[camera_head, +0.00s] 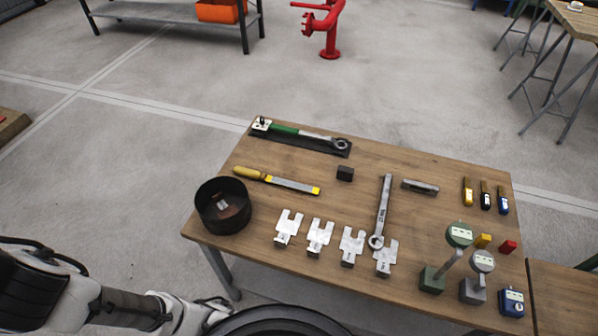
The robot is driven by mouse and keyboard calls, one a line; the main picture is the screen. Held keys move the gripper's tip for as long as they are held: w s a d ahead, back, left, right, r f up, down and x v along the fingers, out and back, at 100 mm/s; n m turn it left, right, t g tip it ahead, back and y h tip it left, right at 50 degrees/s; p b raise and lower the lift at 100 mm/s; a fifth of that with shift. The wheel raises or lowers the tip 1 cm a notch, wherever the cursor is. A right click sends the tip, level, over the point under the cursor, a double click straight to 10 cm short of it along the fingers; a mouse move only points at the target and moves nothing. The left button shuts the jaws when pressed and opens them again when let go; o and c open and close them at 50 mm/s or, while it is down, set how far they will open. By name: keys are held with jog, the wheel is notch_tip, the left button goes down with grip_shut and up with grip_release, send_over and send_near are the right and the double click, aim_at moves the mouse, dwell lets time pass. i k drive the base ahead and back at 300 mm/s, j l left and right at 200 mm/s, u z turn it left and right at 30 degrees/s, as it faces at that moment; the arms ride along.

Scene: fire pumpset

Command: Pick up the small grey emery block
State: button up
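A small dark grey block (345,173), which looks like the emery block, sits on the wooden table (300,168) near its middle. It lies apart from the tools around it, and its top and front side show. Part of my arm shows at the lower left, below the table's near left corner. No gripper fingers can be made out, and nothing touches the block.
A file (285,182) lies left of the block, a wrench (382,212) and a small metal bar (420,186) right of it. A torque wrench (300,136) lies behind. A black bowl (222,205), several slotted shims (320,237) and dial gauges (459,235) stand nearer.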

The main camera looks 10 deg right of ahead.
aim_at(344, 173)
jog(key=l+u, duration=0.1)
jog(key=u, duration=0.25)
jog(key=l+u, duration=0.15)
jog(key=u, duration=0.2)
jog(key=l+u, duration=0.1)
jog(key=u, duration=0.2)
jog(key=k+l, duration=0.15)
jog(key=l, duration=0.2)
jog(key=k+l, duration=0.15)
jog(key=l, duration=0.2)
jog(key=k+l, duration=0.2)
jog(key=l, duration=0.2)
